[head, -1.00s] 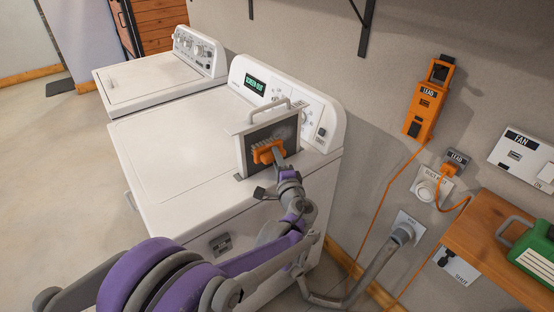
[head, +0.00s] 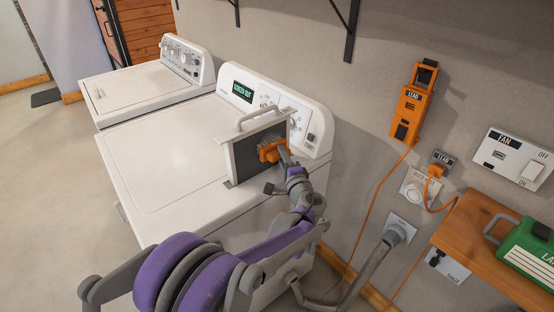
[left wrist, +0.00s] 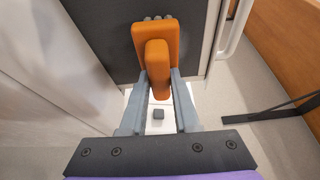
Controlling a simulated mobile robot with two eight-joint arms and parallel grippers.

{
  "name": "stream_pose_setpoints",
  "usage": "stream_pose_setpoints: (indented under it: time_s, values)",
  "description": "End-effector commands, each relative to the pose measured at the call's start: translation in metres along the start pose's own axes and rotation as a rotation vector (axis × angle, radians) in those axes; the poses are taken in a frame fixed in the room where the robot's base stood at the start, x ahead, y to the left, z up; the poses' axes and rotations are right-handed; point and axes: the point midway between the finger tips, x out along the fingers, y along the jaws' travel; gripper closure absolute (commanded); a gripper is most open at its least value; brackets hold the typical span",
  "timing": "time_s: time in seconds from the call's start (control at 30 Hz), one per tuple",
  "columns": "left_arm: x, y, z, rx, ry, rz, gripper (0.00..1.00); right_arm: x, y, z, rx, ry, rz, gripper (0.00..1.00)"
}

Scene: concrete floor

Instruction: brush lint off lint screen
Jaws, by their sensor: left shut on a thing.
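The lint screen (head: 245,158) stands upright out of the top of the white dryer (head: 165,160), a dark mesh panel in a pale frame with a handle on top. An orange brush (head: 268,152) is at the right part of the mesh. My left gripper (head: 283,158) is shut on the brush's handle. In the left wrist view the brush (left wrist: 147,40) is between the two grey fingers, its bristles towards the dark screen (left wrist: 100,30). The bristles are mostly hidden, so I cannot tell whether they touch. My right gripper is out of view.
The dryer display (head: 249,89) is lit green. A second white appliance (head: 140,90) stands at the left. An orange device (head: 409,110) with a cord hangs on the wall. A wooden shelf (head: 475,235) with a green jug (head: 530,250) is at the right. Floor at left is clear.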

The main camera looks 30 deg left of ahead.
Motion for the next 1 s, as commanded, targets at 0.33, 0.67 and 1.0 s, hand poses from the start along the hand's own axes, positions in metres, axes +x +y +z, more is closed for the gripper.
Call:
stream_pose_setpoints:
  time_s: [0.33,0.67,1.0]
  values:
    - [0.007,-0.001,-0.017,0.0,-0.002,0.0,1.0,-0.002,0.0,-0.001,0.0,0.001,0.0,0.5]
    - [0.013,-0.002,-0.032,0.001,-0.002,0.0,1.0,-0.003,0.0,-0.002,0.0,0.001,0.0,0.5]
    - [0.022,-0.004,-0.057,0.001,-0.001,-0.001,1.0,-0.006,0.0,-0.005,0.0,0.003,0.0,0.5]
